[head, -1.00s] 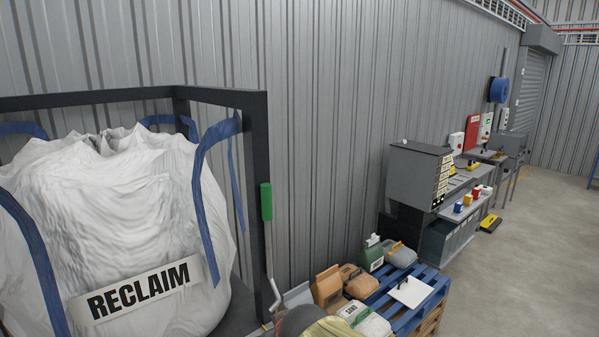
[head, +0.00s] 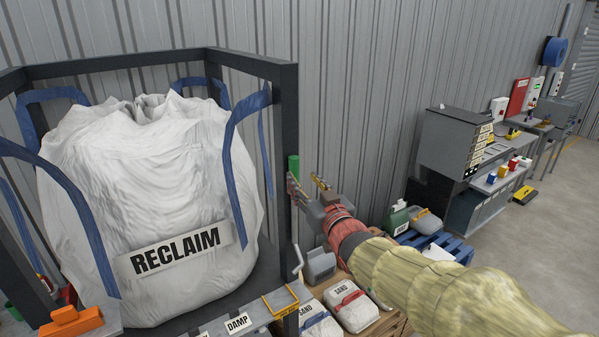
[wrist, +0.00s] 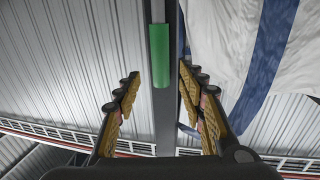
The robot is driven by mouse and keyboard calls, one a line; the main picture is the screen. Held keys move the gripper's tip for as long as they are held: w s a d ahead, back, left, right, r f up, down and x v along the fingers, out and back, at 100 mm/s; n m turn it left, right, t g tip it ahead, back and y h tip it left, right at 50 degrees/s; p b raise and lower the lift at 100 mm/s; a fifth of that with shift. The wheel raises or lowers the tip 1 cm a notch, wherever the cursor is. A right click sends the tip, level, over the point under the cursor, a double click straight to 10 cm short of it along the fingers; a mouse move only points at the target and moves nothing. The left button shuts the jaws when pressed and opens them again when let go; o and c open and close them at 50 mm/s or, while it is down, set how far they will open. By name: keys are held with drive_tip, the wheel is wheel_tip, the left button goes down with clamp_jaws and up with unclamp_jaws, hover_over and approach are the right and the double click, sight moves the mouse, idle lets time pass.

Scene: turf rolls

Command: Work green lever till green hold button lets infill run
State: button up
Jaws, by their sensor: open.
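The green lever handle (head: 294,167) stands upright in front of the dark frame post beside the white bag. In the wrist view the green handle (wrist: 160,55) is ahead of my gripper, lined up near the middle of the gap. My gripper (head: 307,183) is open and empty, close to the handle's right side in the head view. The wrist view shows my gripper's two fingers (wrist: 158,76) apart. I cannot tell whether either finger touches the handle. The lever's lower part is partly hidden by the gripper. I cannot make out a green hold button.
The big RECLAIM bag (head: 150,200) hangs in a dark frame (head: 287,110) with blue straps. A ledge with a DAMP label (head: 238,323) and an orange item (head: 72,322) lies below. Sand bags (head: 351,306) and a blue pallet (head: 458,250) are at the right, near a grey cabinet (head: 455,145).

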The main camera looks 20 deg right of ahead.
sight(296, 172)
drive_tip(key=shift+w+a+p, duration=0.2)
drive_tip(key=shift+w+p, duration=0.05)
drive_tip(key=shift+w, duration=1.1)
drive_tip(key=shift+w+a+p, duration=0.2)
drive_tip(key=shift+w+p, duration=0.05)
drive_tip(key=shift+w, duration=1.05)
drive_tip(key=shift+c, duration=1.2)
drive_tip(key=c, duration=0.8)
clamp_jaws()
